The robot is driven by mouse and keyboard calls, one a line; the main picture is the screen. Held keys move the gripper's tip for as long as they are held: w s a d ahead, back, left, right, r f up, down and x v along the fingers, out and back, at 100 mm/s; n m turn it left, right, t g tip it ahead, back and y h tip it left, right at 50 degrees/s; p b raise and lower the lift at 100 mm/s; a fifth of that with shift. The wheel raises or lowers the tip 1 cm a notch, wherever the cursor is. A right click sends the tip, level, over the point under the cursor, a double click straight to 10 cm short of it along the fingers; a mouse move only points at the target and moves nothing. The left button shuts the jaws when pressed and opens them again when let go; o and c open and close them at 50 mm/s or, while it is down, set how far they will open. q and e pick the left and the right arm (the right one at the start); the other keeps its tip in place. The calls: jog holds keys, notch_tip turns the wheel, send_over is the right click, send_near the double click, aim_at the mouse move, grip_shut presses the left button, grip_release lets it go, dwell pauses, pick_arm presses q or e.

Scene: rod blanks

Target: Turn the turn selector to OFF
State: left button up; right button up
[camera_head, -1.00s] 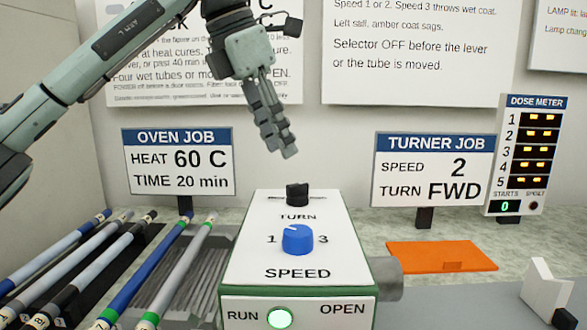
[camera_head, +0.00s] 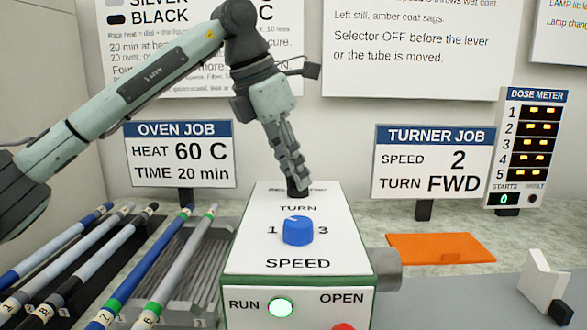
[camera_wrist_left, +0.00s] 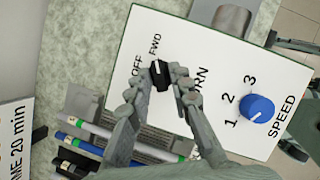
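The black turn selector (camera_head: 297,191) is on the sloped top of the white control box (camera_head: 240,245), behind the word TURN. In the left wrist view the selector (camera_wrist_left: 159,75) sits by the labels OFF and FWD, its white mark toward FWD. My left gripper (camera_head: 296,183) points down at the selector and partly covers it. In the left wrist view its fingers (camera_wrist_left: 159,78) stand on either side of the knob, open, with a small gap at least on the OFF side. The blue speed knob (camera_head: 298,230) is nearer the front.
The RUN lamp (camera_head: 281,307) glows green, with a red button (camera_head: 344,326) at the front. Several rods (camera_head: 150,265) lie in racks at left. Signs for OVEN JOB (camera_head: 180,155) and TURNER JOB (camera_head: 432,162) stand behind. An orange mat (camera_head: 440,248) lies right.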

pick_arm(q)
grip_shut()
pick_arm(e)
jog(key=shift+r, duration=0.1)
pick_arm(q)
jog(key=shift+n, duration=0.3)
pick_arm(e)
jog(key=shift+s, duration=0.1)
pick_arm(q)
jog(key=shift+b, duration=0.3)
jog(key=n+t+y+b, duration=0.1)
jog(key=n, duration=0.2)
jog(key=n+y+b, duration=0.1)
jog(key=n+b, duration=0.1)
jog(key=n, duration=0.2)
jog(key=shift+s+d+t, duration=0.2)
jog(key=shift+t, duration=0.2)
jog(key=shift+d+n+y+b, duration=0.15)
jog(key=shift+n+y+b, duration=0.7)
jog(key=shift+n, duration=1.25)
pick_arm(e)
notch_tip(320, 180, up, 11)
jog(key=shift+s+d+t+h, duration=0.15)
jog(key=shift+s+t+h, duration=0.05)
jog(key=shift+t+h, duration=0.1)
jog(key=shift+r, duration=0.1)
pick_arm(q)
jog(key=shift+o, duration=2.2)
grip_release()
